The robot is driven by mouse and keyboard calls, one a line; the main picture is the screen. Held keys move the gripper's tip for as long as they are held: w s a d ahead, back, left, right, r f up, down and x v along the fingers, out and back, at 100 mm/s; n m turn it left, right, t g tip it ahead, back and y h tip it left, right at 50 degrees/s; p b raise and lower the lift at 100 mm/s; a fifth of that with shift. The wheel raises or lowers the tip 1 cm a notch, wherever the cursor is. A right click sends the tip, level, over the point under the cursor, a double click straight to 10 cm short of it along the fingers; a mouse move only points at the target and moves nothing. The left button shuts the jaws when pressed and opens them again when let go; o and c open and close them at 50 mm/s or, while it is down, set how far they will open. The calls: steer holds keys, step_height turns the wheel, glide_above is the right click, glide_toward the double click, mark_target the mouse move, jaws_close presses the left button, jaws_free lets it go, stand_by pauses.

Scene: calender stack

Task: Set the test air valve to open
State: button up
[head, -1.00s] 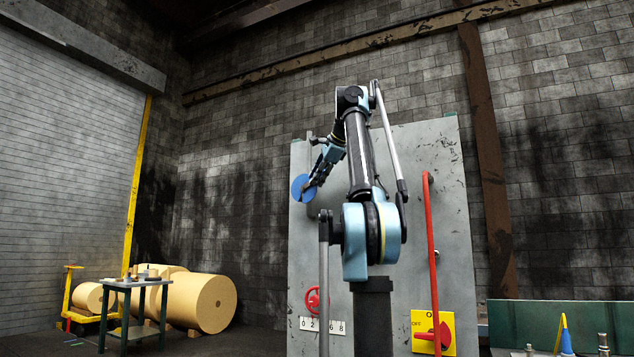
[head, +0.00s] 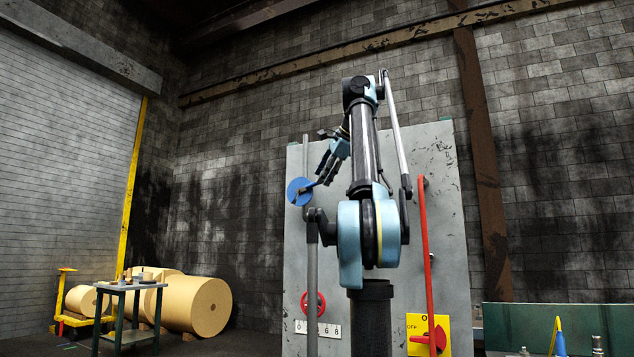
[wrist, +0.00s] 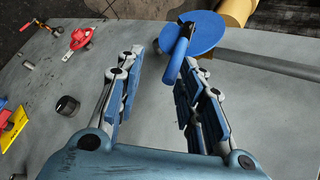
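A blue disc (head: 296,193) with a lever handle sits on a grey vertical pipe at the left of the grey panel in the head view. It may be the test air valve; no label is readable. In the wrist view the blue disc (wrist: 212,32) is at the top, with its blue handle (wrist: 181,50) pointing toward my gripper. My gripper (wrist: 160,62) is open, its two fingers wide apart. The handle's end is close to the right fingertip; I cannot tell whether they touch. In the head view my gripper (head: 322,178) is just right of the disc.
The grey panel (head: 440,220) also carries a red handwheel (head: 313,304) above a number scale, a red bar (head: 425,250) and a yellow plate with a red switch (head: 428,338). A black knob (wrist: 68,105) stands out in the wrist view. Paper rolls (head: 195,303) lie far left.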

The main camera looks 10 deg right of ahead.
steer(key=shift+s+d, duration=0.4)
steer(key=shift+s, duration=0.45)
steer(key=shift+s+d, duration=0.35)
steer(key=shift+s, duration=0.55)
steer(key=shift+s+d, duration=0.4)
steer(key=shift+s, duration=0.45)
